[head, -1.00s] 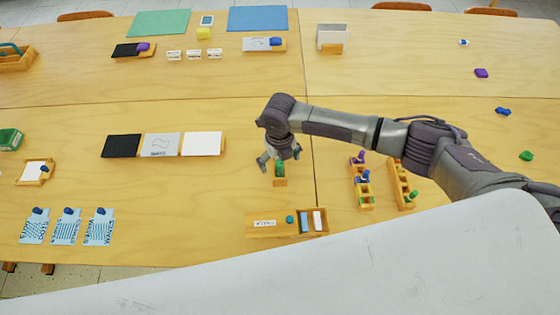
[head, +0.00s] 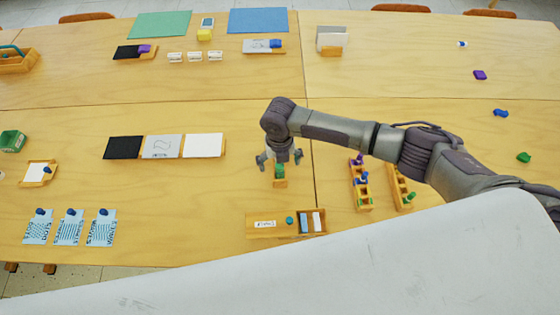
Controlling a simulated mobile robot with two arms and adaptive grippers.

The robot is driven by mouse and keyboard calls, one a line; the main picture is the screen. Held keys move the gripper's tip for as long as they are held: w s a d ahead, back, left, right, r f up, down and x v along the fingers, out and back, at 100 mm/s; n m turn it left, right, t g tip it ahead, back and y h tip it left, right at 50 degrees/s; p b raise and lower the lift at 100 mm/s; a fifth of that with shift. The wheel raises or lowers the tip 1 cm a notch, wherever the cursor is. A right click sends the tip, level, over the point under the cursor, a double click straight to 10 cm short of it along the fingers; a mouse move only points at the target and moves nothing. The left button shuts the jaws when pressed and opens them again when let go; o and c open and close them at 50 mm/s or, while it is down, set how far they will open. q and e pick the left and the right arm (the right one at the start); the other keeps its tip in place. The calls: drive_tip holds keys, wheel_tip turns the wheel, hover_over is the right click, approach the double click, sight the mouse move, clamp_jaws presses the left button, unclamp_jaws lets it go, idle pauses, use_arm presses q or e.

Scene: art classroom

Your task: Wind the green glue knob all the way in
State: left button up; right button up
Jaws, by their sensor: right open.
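The green glue knob (head: 280,169) sits on a small wooden block (head: 280,183) on the near table, left of the table seam. My right gripper (head: 279,161) points down over it, with its fingers open to the left and right of the knob. The gripper's body hides part of the knob's top, and I cannot tell whether the fingers touch it. My left gripper is not in view.
A wooden tray (head: 270,231) with blue and white pieces lies nearer. Two wooden racks (head: 360,187) (head: 401,188) with coloured pieces stand to the right. Black, grey and white panels (head: 164,147) lie to the left. A large pale surface covers the bottom right.

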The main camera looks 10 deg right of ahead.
drive_tip(key=m+p, duration=0.2)
drive_tip(key=m, duration=0.2)
drive_tip(key=shift+r+m, duration=0.1)
drive_tip(key=shift+m, duration=0.3)
drive_tip(key=m+p, duration=0.2)
drive_tip(key=m, duration=0.2)
idle(0.4)
drive_tip(key=c, duration=1.6)
drive_tip(key=shift+o, duration=0.2)
